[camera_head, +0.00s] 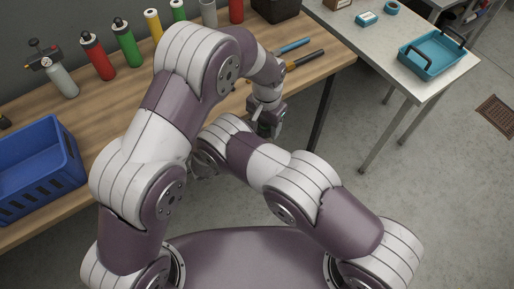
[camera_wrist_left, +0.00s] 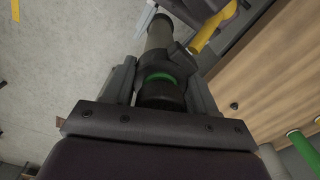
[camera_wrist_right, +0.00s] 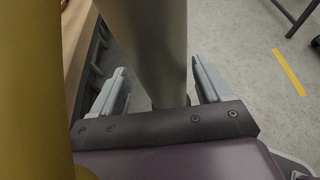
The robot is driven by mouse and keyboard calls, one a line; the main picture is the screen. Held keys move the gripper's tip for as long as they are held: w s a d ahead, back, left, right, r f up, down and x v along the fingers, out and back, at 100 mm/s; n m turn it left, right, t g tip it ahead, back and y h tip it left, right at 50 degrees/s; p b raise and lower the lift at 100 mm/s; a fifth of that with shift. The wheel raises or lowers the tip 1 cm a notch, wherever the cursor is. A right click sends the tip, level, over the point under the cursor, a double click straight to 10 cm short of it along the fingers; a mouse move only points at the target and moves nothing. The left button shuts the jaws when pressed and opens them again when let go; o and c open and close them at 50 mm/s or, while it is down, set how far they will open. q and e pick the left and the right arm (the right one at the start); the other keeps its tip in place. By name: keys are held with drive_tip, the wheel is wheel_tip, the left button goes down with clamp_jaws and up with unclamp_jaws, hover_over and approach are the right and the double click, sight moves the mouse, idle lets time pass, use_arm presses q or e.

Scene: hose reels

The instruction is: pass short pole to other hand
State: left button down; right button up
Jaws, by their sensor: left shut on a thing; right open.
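The short pole shows in the left wrist view as a grey-beige tube (camera_wrist_left: 160,35) with a dark collar, a green ring and a black end. A yellow part (camera_wrist_left: 206,32) shows beside it. My left gripper (camera_wrist_left: 163,78) is shut on it near the black end. In the right wrist view, a grey-beige tube (camera_wrist_right: 155,45) stands between the spread fingers of my right gripper (camera_wrist_right: 160,80), which is open. A large yellow shape (camera_wrist_right: 32,90) fills the left side close up. In the head view my left gripper (camera_head: 268,122) is beyond the table edge; my right gripper and the pole are mostly hidden by my arms.
A wooden workbench (camera_head: 105,135) carries a blue crate (camera_head: 40,170), several coloured bottles (camera_head: 97,56) and a blue tool (camera_head: 292,46). A grey table (camera_head: 350,40) with a teal tray (camera_head: 438,54) stands at right. The floor (camera_head: 400,165) between is clear.

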drive_tip(key=shift+c, duration=0.2)
drive_tip(key=c, duration=1)
use_arm(q)
drive_tip(key=shift+c, duration=1.3)
unclamp_jaws()
use_arm(e)
drive_tip(key=shift+c, duration=1.4)
clamp_jaws()
